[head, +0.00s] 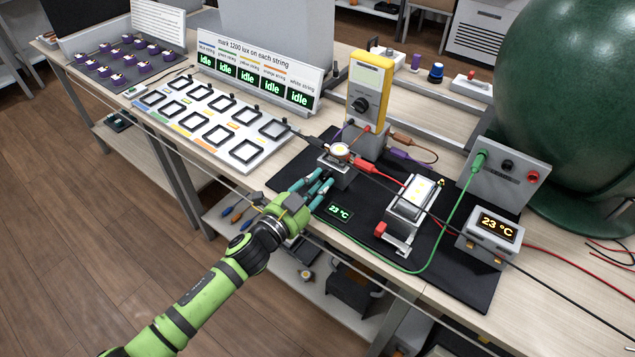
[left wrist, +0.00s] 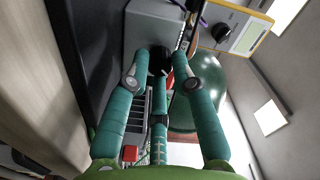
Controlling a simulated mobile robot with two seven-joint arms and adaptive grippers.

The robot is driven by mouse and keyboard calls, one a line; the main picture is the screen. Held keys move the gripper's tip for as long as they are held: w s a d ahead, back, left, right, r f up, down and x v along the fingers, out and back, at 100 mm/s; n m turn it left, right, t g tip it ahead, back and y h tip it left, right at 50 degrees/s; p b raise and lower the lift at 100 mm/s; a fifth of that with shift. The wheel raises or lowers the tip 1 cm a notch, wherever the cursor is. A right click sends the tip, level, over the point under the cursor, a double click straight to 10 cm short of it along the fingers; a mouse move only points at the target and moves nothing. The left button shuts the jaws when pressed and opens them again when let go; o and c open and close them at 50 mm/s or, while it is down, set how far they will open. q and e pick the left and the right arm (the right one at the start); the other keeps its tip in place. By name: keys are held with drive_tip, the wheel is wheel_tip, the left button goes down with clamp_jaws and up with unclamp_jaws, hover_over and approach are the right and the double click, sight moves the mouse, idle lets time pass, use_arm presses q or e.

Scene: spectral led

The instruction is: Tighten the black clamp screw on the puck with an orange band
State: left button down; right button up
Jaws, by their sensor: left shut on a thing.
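A round puck (head: 340,149) with a pale yellow lit centre and an orange-brown rim sits on a small grey clamp block (head: 337,174) on the black mat. My left gripper (head: 318,182), with teal fingers, reaches the near side of this block, low and roughly level. The screw is mostly hidden by the fingers in the head view. The puck cannot be made out in the left wrist view. My right gripper is not in view.
A yellow meter (head: 370,82) stands behind the block. A red clip (head: 368,165) and cables lie close to its right. A lamp fixture (head: 413,205) and a 23 °C display box (head: 490,234) stand further right. A tray of square frames (head: 212,122) is left.

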use_arm(q)
drive_tip(key=shift+m, duration=1.1)
drive_tip(key=c, duration=1.1)
unclamp_jaws()
drive_tip(key=shift+o, duration=0.2)
drive_tip(key=v, duration=1.2)
